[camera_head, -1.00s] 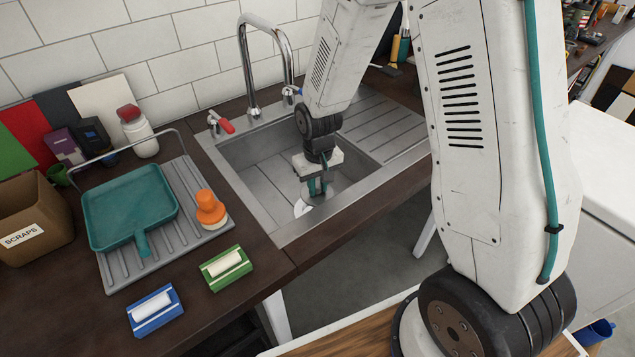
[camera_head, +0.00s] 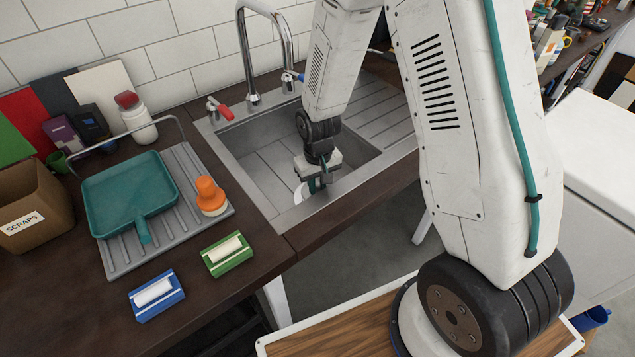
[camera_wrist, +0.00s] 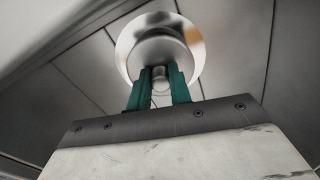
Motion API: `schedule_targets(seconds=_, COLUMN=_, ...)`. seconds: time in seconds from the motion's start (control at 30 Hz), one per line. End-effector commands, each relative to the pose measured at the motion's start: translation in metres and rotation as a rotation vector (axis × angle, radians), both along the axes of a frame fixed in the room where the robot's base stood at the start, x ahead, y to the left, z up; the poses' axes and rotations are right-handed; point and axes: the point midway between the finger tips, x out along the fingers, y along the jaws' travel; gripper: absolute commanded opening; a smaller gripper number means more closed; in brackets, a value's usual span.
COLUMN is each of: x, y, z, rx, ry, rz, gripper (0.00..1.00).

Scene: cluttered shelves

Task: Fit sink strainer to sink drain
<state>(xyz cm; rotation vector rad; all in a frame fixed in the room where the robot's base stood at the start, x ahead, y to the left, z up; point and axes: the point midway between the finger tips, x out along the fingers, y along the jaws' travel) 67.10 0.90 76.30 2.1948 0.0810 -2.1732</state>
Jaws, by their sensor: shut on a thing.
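The sink strainer (camera_wrist: 128,45) is a shiny round metal piece with a wide pale rim and a small knob. In the wrist view it sits just beyond my gripper (camera_wrist: 160,78), whose two teal fingers are shut on its knob. In the head view my gripper (camera_head: 315,187) is down inside the steel sink, and a pale edge of the strainer (camera_head: 300,194) shows at its left. The sink drain cannot be made out; the strainer and gripper may hide it. I cannot tell whether the strainer touches the sink floor.
The sink's front rim (camera_head: 315,208) and the faucet (camera_head: 250,60) stand close around my arm.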

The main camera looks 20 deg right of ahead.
Motion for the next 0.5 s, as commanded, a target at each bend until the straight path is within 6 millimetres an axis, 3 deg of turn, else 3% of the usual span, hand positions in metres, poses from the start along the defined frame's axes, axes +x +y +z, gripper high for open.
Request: schedule_targets(seconds=0.5, x=0.000, y=0.000, z=-0.013, rx=0.000, ry=0.000, rz=0.000, gripper=0.00)
